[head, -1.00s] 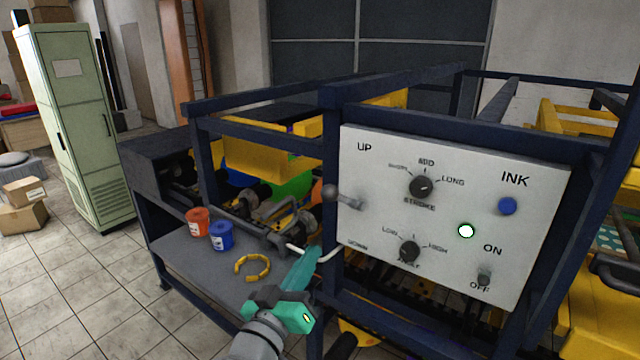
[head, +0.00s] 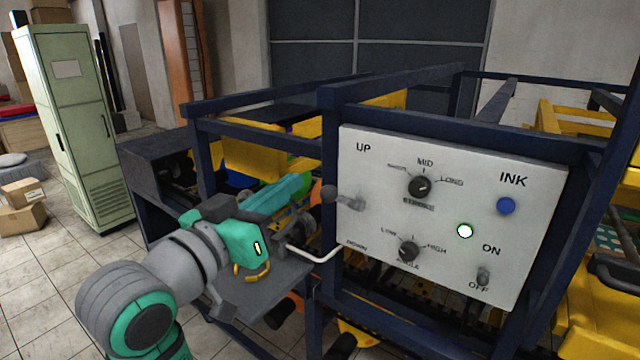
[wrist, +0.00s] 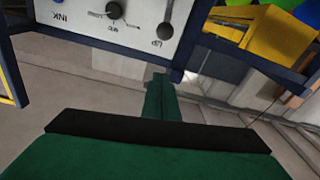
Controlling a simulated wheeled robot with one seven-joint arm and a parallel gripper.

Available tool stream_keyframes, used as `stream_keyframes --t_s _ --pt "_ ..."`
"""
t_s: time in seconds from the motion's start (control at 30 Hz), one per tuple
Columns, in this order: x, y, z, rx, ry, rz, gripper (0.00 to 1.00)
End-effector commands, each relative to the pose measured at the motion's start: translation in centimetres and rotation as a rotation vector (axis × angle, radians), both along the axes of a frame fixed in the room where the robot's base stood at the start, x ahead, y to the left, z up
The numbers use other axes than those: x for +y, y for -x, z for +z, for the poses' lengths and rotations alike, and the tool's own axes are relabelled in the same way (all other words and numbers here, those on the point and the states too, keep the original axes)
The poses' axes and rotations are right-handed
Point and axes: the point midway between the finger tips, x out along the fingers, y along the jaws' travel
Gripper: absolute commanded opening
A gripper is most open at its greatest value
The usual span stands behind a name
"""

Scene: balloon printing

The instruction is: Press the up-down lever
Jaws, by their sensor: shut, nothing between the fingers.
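The up-down lever (head: 330,194) has a dark ball knob on a short shaft. It sticks out from the left side of the white control panel (head: 400,285), between the UP and DOWN labels. The knob stands slightly above the shaft's base. My gripper (head: 306,181) is shut and empty. Its teal fingers point right, with their tips just left of the knob and a little above it in the head view. A gap shows between them. In the wrist view, the shut gripper (wrist: 160,80) lies below the panel (wrist: 75,20) and the lever (wrist: 165,22).
A dark blue frame (head: 330,130) surrounds the panel. A white hooked bar (head: 318,256) juts out below the lever. The panel also carries two dials, a blue INK button (head: 506,205), a lit white button (head: 465,231) and an ON/OFF switch (head: 483,275). A yellow ring (head: 252,274) is partly hidden.

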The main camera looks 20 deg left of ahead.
Motion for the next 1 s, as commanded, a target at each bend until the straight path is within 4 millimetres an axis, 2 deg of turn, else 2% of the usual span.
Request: stream_keyframes --t_s 0.3,0.47,0.9,0.97,1.0 --pt "-0.1 -0.1 0.0 0.000 0.000 -0.001 0.00" --pt "-0.4 -1.2 0.1 0.001 0.001 -0.003 0.00" --pt "-2.6 -8.8 0.8 0.002 0.001 -0.005 0.00" --pt "-3.0 -9.9 0.9 0.001 0.000 -0.007 0.00" --pt "-2.9 -9.8 0.3 0.001 0.001 -0.004 0.00"
